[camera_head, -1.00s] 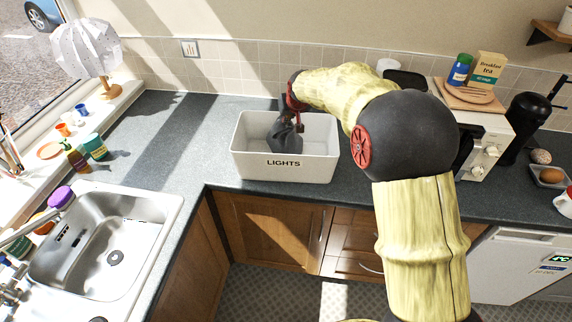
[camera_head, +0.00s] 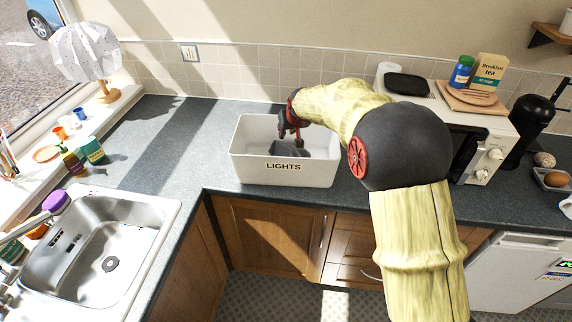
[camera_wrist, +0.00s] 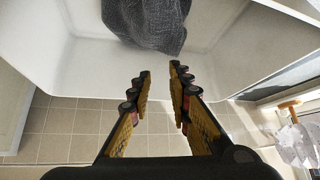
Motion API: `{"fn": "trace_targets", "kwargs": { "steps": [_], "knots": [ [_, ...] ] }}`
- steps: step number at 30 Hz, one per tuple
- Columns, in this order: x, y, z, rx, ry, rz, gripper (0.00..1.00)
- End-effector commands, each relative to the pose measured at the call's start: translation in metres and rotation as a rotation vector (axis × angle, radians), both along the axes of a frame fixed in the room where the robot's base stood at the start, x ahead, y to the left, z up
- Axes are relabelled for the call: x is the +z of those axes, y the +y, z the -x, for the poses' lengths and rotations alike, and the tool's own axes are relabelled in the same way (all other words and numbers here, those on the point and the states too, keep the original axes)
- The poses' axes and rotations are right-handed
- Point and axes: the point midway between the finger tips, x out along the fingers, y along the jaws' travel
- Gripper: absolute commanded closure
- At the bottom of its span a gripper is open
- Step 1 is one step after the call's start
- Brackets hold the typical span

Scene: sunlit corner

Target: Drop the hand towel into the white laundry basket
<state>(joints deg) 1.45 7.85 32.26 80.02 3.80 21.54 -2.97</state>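The white laundry basket (camera_head: 250,170), marked LIGHTS, stands on the grey worktop against the tiled wall. A dark grey hand towel (camera_head: 291,147) lies inside it, partly hidden by the front wall. In the wrist view the towel (camera_wrist: 150,22) lies crumpled in the basket (camera_wrist: 85,75), beyond my fingertips. My gripper (camera_head: 289,132) is over the inside of the basket, above the towel. In the wrist view my gripper (camera_wrist: 160,68) is open, with a clear gap between its fingers and nothing held.
A sink (camera_head: 105,240) is at the left. A white microwave (camera_head: 480,140) with a board, tea box and jar stands right of the basket. A lamp (camera_head: 88,55) and small bottles are on the window ledge. Worktop left of the basket is bare.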

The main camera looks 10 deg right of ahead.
Motion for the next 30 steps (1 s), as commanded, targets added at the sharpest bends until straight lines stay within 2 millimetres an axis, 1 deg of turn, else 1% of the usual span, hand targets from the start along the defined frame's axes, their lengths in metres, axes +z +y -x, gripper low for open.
{"fn": "trace_targets", "kwargs": {
  "steps": [8, 20, 27, 29, 30],
  "knots": [
    [-0.0001, 0.0000, 0.0000, 0.000, 0.000, 0.000, 0.75],
    [-0.0002, 0.0000, 0.0001, 0.000, 0.000, 0.000, 0.53],
    [0.0001, 0.0000, 0.0000, 0.000, 0.000, 0.000, 0.53],
    [0.0038, 0.0000, -0.0001, 0.000, 0.000, 0.000, 0.53],
    [0.0087, 0.0000, -0.0002, 0.000, -0.001, 0.000, 0.53]
  ]
}}
